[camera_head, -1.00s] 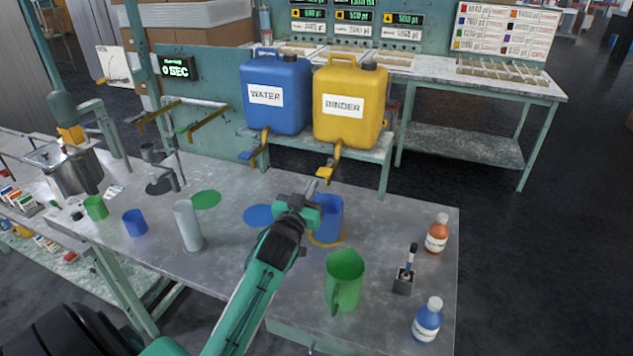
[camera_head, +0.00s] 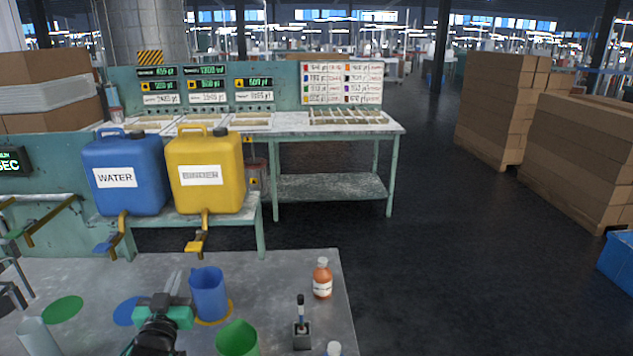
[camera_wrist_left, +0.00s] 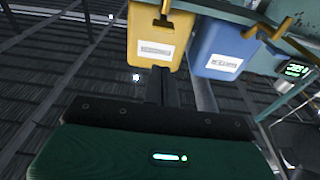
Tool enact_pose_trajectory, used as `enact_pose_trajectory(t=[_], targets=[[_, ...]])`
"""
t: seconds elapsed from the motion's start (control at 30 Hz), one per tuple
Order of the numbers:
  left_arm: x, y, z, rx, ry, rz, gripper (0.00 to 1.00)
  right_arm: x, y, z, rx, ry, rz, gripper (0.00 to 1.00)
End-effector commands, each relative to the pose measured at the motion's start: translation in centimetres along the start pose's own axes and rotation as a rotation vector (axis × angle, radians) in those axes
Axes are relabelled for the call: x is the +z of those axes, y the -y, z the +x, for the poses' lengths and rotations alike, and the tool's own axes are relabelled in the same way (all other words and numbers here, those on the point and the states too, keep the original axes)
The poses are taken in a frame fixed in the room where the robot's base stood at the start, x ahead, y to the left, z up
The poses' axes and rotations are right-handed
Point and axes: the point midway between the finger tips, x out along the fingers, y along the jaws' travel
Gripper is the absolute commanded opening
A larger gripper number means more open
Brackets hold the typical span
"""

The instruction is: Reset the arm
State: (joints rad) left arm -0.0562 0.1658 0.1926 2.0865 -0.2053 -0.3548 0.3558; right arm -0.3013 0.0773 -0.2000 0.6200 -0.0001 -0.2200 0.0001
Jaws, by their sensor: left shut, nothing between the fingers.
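My left gripper (camera_head: 173,284) is at the bottom of the head view, over the grey bench (camera_head: 277,272). It is shut and empty. It stands just left of the blue pitcher (camera_head: 208,294), which is upright on an orange ring mark; I cannot tell whether they touch. The green pitcher (camera_head: 238,340) is right of my left arm and cut off by the lower frame edge. My right gripper is not in view. The left wrist view looks toward the yellow binder tank (camera_wrist_left: 158,35) and the blue water tank (camera_wrist_left: 222,48).
The blue water tank (camera_head: 124,172) and yellow binder tank (camera_head: 205,172) stand on a shelf behind the bench, with taps hanging down. An orange bottle (camera_head: 322,279) and a small black holder (camera_head: 302,335) stand at the bench's right. Open floor (camera_head: 430,260) lies further right.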

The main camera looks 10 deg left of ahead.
Motion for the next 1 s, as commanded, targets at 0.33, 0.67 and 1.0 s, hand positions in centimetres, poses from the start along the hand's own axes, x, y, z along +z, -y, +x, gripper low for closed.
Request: enact_pose_trajectory(t=[0.33,0.67,1.0], targets=[[10.5,-4.5,-11.2,0.059,0.543,0.079,0.0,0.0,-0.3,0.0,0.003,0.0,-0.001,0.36],[16.1,-8.2,-26.7,0.215,1.086,0.189,0.0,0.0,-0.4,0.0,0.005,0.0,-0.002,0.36],[16.8,-9.5,-37.0,0.356,1.402,0.26,0.0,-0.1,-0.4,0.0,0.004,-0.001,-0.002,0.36]])
